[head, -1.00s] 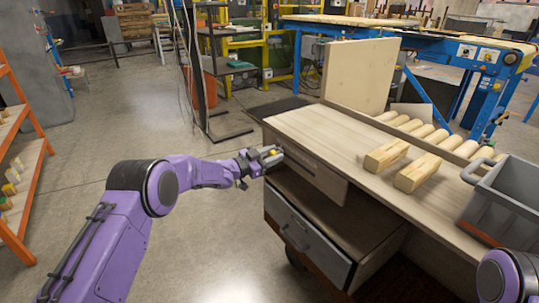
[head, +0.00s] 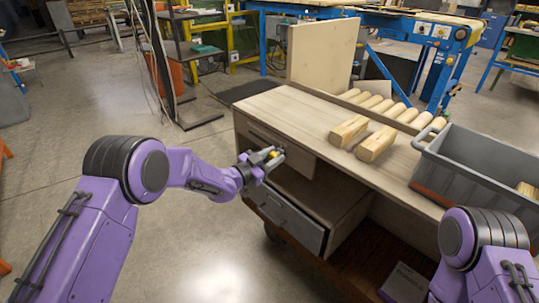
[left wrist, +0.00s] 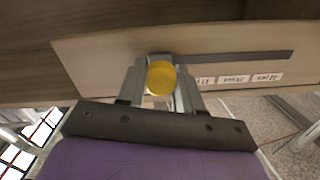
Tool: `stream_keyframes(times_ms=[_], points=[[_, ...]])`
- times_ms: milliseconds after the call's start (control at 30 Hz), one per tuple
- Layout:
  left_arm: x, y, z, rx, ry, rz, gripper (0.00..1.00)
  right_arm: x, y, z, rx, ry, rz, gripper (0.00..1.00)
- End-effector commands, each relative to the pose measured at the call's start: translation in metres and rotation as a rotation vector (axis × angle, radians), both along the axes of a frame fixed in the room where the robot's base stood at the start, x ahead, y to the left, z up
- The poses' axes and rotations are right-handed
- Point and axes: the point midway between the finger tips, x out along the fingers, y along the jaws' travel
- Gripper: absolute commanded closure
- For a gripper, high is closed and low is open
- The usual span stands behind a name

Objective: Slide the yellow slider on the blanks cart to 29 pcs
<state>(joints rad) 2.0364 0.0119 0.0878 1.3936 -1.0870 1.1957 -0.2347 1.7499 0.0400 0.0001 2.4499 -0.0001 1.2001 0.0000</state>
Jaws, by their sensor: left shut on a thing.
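The yellow slider (head: 273,154) is on the front panel (head: 303,160) of the wooden blanks cart. In the left wrist view its round knob (left wrist: 160,77) sits between my left gripper's fingers, which are shut on it. My left gripper (head: 268,157) is at the cart's front. A dark slot (left wrist: 235,58) runs right from the knob in the left wrist view. White labels marked in pcs (left wrist: 235,79) lie beside the slot, upside down. The nearest label is partly covered by a finger. The slider's exact mark is hidden. My right gripper is out of view.
Two wood blanks (head: 376,144) and a grey crate (head: 472,170) are on the cart top (head: 290,108). An upright board (head: 322,54) stands behind. A grey drawer (head: 290,222) is below the panel. Open floor lies left of the cart.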

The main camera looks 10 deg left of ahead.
Motion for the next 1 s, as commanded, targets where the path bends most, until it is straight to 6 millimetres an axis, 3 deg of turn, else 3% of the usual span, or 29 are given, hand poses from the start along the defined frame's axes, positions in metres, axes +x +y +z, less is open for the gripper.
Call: stream_keyframes(times_ms=[167, 200, 267, 633, 1000], points=[[-0.002, -0.005, -0.002, -0.001, 0.004, -0.011, 1.0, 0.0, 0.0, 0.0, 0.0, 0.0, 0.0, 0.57], [-0.002, -0.005, -0.002, -0.001, 0.004, -0.011, 0.55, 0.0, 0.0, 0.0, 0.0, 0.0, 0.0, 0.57], [-0.002, -0.005, -0.002, -0.002, 0.004, -0.011, 0.4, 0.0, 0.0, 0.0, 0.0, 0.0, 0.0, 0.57], [-0.008, 0.004, 0.0, -0.002, 0.003, -0.005, 0.4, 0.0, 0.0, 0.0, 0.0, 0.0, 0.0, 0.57], [-0.071, 0.051, -0.001, -0.002, 0.004, -0.008, 0.4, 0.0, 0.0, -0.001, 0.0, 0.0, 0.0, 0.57]])
